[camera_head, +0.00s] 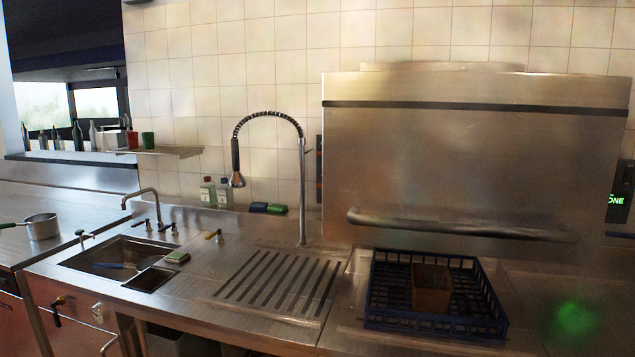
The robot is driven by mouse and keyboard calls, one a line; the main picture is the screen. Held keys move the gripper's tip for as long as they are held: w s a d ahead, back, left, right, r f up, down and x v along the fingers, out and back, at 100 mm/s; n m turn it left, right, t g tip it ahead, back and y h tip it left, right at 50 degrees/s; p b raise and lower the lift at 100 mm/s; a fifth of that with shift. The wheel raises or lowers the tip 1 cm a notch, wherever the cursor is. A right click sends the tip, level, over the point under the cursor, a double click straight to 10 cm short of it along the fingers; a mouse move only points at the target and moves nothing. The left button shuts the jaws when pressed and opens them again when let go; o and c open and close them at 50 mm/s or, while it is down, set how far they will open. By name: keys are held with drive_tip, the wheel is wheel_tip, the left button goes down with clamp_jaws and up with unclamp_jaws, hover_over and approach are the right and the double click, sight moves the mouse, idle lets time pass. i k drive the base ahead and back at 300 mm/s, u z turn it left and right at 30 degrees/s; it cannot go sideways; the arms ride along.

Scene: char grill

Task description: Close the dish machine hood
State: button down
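The dish machine hood (470,150) is a large brushed steel box at the right, against the tiled wall. A horizontal bar handle (460,228) runs across its lower front. The hood is raised, with its lower edge above the counter. Below and in front of it a blue dish rack (390,315) sits on the steel surface, with a brown box-like container (431,288) inside. My gripper is not in view.
A slatted drainboard (280,285) and a sink (120,262) lie to the left. A tall spring faucet (301,190) stands between drainboard and wall. A pot (42,227) sits far left. A dark panel with green text (618,195) is at the right edge.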

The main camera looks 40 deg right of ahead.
sight(517, 165)
drive_tip(key=u, duration=1.25)
drive_tip(key=k, duration=0.1)
drive_tip(key=z, duration=2.65)
drive_tip(key=k, duration=0.6)
drive_tip(key=z, duration=0.2)
drive_tip(key=i, duration=0.5)
drive_tip(key=z, duration=0.1)
